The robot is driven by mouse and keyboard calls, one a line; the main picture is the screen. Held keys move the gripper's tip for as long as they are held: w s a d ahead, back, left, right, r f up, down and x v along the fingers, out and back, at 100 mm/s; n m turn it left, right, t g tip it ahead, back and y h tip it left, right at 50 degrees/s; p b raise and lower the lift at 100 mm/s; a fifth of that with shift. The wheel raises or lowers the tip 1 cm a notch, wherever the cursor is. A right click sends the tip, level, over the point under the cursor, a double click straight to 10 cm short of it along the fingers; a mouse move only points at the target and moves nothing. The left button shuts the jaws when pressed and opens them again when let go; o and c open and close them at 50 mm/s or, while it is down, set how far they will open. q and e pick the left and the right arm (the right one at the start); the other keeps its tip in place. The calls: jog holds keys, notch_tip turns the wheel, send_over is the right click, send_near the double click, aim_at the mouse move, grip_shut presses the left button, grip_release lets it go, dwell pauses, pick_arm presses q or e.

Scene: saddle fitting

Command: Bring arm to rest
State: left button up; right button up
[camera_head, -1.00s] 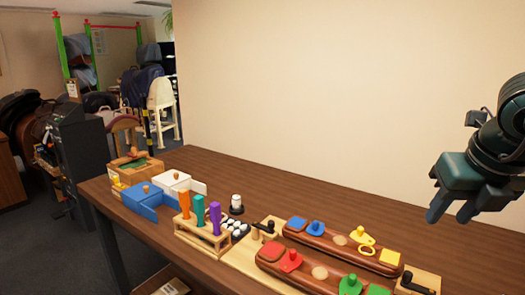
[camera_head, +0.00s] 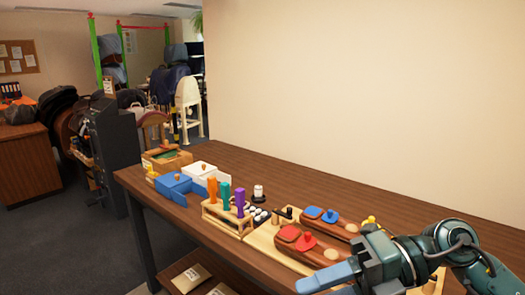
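My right gripper (camera_head: 338,284) is at the bottom right, its arm coming in from the right edge. Its blue fingers point left and show a gap with nothing seen between them; the lower finger is cut off by the picture's edge. My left gripper is not in view.
On the wooden table (camera_head: 300,187) stand a rack (camera_head: 226,216) with orange, teal and purple handles, a blue box (camera_head: 173,186), a white box (camera_head: 199,171) and a wooden box (camera_head: 168,161). The table's back strip along the wall is clear.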

jog(key=w+d+f+m+t+h, duration=0.1)
jog(key=w+f+m+t, duration=0.25)
jog(key=m+t, duration=0.75)
jog(key=w+d+f+m+t, duration=0.1)
jog(key=w+f+m+t, duration=0.2)
jog(key=f+m+t, duration=0.75)
jog(key=s+d+f+m+g+h, duration=0.2)
jog(key=s+f+m+g+h, duration=0.2)
jog(key=f, duration=0.5)
jog(key=s+d+f+m+g+h+p, duration=0.1)
jog(key=s+d+f+m+g+h, duration=0.1)
jog(key=s+f+m+g+h, duration=0.3)
jog(key=s+f+m+h, duration=0.1)
jog(key=s+f+m, duration=0.2)
jog(key=f+m, duration=0.1)
jog(key=shift+s+f+m, duration=0.2)
jog(key=shift+f+m, duration=0.2)
jog(key=shift+m, duration=0.15)
